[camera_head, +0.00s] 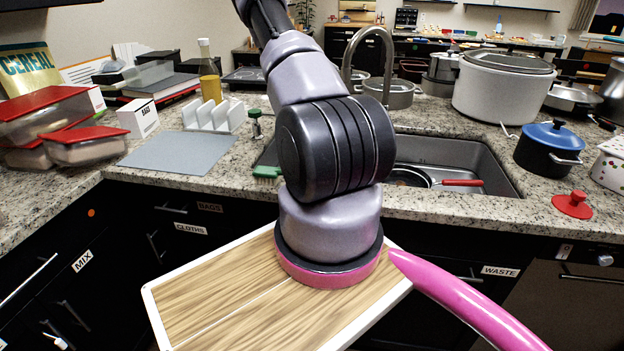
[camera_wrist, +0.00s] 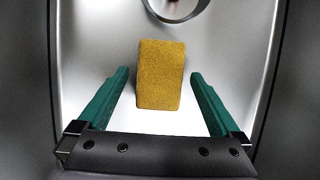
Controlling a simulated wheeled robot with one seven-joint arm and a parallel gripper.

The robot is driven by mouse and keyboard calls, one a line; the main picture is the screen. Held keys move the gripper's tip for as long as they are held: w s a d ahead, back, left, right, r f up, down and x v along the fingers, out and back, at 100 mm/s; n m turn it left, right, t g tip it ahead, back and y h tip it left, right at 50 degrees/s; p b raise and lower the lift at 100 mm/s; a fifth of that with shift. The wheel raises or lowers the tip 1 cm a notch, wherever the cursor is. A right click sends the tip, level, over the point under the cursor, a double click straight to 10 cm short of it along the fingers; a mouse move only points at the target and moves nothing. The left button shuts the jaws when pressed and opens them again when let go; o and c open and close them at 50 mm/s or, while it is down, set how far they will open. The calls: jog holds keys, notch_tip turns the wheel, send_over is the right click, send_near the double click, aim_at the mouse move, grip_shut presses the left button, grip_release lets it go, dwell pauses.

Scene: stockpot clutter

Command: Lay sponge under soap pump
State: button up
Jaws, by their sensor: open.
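A yellow sponge (camera_wrist: 160,76) shows in the wrist view, on the floor of what looks like the metal sink basin, near a round drain (camera_wrist: 176,6). My gripper (camera_wrist: 159,74) is open, with one green finger on each side of the sponge and a visible gap on both sides. I cannot tell how far above the floor the fingers are. In the head view my arm hides the gripper and the sponge. I cannot make out a soap pump in either view.
The sink (camera_head: 470,160) holds a dark pan with a red handle (camera_head: 462,183). A grey faucet (camera_head: 368,50) rises behind it. A green brush (camera_head: 267,172) and a small jar (camera_head: 255,124) are left of my arm. A blue-lidded pot (camera_head: 549,148) stands right. A grey mat (camera_head: 180,153) is bare.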

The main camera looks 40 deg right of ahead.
jog(key=a+r+m+t, duration=0.1)
jog(key=a+r+m, duration=0.4)
jog(key=r, duration=0.6)
jog(key=a+r+m+y, duration=0.1)
jog(key=a+r+m, duration=0.4)
jog(key=r, duration=0.7)
jog(key=a+r+m+t, duration=0.1)
jog(key=a+r+m, duration=0.45)
jog(key=r, duration=0.55)
jog(key=s+a+r+m+t+y, duration=0.2)
jog(key=s+a+r+m+y, duration=0.2)
jog(key=s+a+r+m, duration=1)
jog(key=s+a+r, duration=0.4)
jog(key=shift+m, duration=0.35)
jog(key=shift+a+r, duration=0.1)
